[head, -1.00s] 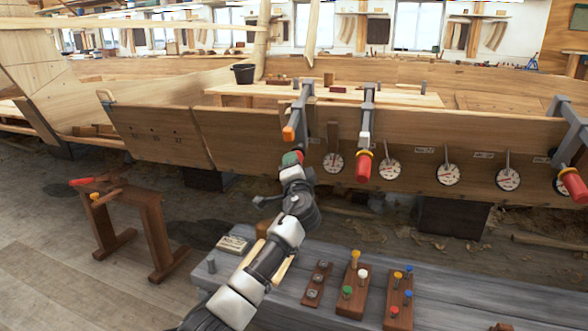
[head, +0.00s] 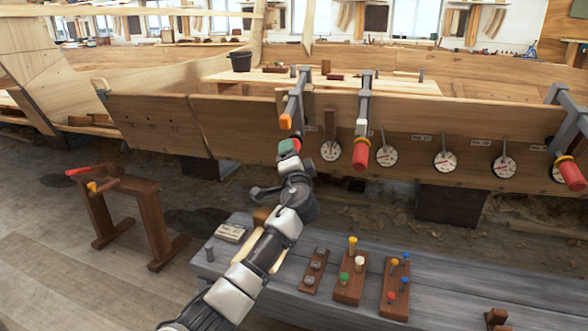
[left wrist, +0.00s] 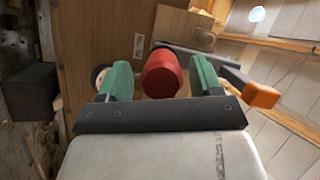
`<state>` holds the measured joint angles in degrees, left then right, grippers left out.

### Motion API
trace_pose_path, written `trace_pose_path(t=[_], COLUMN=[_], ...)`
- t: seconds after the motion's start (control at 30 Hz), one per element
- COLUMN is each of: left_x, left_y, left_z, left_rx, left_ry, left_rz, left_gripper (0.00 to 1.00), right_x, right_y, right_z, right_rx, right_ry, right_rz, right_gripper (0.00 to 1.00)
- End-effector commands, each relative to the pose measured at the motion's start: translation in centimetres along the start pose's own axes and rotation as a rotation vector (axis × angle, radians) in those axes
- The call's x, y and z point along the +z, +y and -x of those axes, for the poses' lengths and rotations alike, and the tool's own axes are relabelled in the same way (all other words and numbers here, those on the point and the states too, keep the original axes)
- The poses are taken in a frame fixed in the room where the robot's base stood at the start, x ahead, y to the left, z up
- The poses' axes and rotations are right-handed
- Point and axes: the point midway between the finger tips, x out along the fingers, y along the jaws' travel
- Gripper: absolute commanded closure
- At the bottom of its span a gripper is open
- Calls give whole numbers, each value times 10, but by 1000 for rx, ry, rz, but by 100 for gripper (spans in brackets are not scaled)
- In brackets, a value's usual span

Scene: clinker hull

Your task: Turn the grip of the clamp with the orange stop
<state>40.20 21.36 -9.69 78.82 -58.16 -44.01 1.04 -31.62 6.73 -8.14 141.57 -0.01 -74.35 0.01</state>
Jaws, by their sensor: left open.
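The clamp with the orange stop (head: 285,122) hangs on the plank's upper edge, the leftmost of the clamps in the head view. Its red grip (left wrist: 161,76) shows in the left wrist view between the two green fingers of my left gripper (left wrist: 161,84). The fingers are open, one on each side of the grip, with visible gaps. The orange stop also shows at the right of the wrist view (left wrist: 260,95). In the head view my left gripper (head: 289,149) is at the grip and hides most of it. My right gripper is not in view.
Another clamp with a red grip (head: 359,155) and white stop hangs to the right; a third red grip (head: 571,175) is at the far right. Round dials (head: 384,156) line the plank. A grey bench (head: 450,280) with pegged blocks stands below; a small wooden stand (head: 125,190) is left.

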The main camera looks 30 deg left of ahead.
Motion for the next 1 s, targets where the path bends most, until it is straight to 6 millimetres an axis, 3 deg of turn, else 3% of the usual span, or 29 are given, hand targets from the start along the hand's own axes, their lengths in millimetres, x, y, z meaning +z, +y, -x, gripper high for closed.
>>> trace_pose_path(t=[0.3, 0.5, 1.0], left_x=[0, 0, 0], left_y=[1, 1, 0], left_z=[62, 90, 98], left_rx=[4, 3, 1], left_ry=[0, -1, -1], left_rz=[1, 1, 0], left_gripper=[35, 35, 35], right_x=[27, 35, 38], right_y=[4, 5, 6], right_z=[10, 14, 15], right_rx=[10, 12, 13], right_ry=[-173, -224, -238], right_rz=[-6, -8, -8], right_gripper=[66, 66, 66])
